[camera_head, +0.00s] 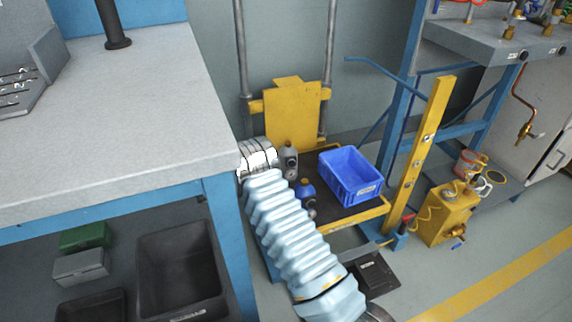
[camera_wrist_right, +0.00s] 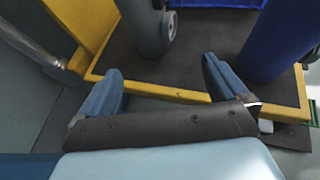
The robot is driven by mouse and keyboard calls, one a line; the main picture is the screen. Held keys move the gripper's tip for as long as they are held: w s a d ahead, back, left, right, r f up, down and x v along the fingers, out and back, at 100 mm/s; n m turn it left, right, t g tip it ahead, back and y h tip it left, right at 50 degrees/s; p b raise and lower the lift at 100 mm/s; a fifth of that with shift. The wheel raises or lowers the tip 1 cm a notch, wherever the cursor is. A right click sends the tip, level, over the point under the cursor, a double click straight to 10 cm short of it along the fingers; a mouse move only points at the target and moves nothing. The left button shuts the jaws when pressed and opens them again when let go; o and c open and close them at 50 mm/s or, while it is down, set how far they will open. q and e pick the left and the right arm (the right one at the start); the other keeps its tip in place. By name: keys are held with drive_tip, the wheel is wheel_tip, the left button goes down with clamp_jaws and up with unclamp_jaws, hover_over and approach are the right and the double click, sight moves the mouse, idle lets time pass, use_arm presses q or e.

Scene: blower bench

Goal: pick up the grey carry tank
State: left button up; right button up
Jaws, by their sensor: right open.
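The grey carry tank (camera_head: 289,161) stands on the dark deck of the yellow cart, partly covered by my right arm in the head view. In the right wrist view the lower part of the grey tank (camera_wrist_right: 147,24), with a round fitting on its side, shows beyond my fingers. My right gripper (camera_wrist_right: 162,67) is open and empty, with its two blue fingers spread apart and short of the tank. In the head view this gripper is hidden behind my own arm. My left gripper is in neither view.
A blue tank (camera_head: 307,191) stands close to the grey one, and also shows in the wrist view (camera_wrist_right: 277,40). A blue crate (camera_head: 351,174) sits on the cart (camera_head: 357,217). The workbench (camera_head: 120,130) edge is close left of my arm. A yellow post (camera_head: 420,150) stands right.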

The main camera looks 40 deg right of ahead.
sight(290, 171)
drive_tip(key=shift+h, duration=0.3)
drive_tip(key=x, duration=0.5)
drive_tip(key=w+r+b+x, duration=0.1)
drive_tip(key=x, duration=0.2)
drive_tip(key=shift+w+d+f, duration=0.1)
drive_tip(key=shift+d+f, duration=0.05)
drive_tip(key=shift+d, duration=0.25)
drive_tip(key=x, duration=0.5)
drive_tip(key=shift+d+f+b, duration=0.2)
drive_tip(key=shift+f+b, duration=0.05)
drive_tip(key=shift+b, duration=0.1)
drive_tip(key=shift+r, duration=0.1)
drive_tip(key=c, duration=1.1)
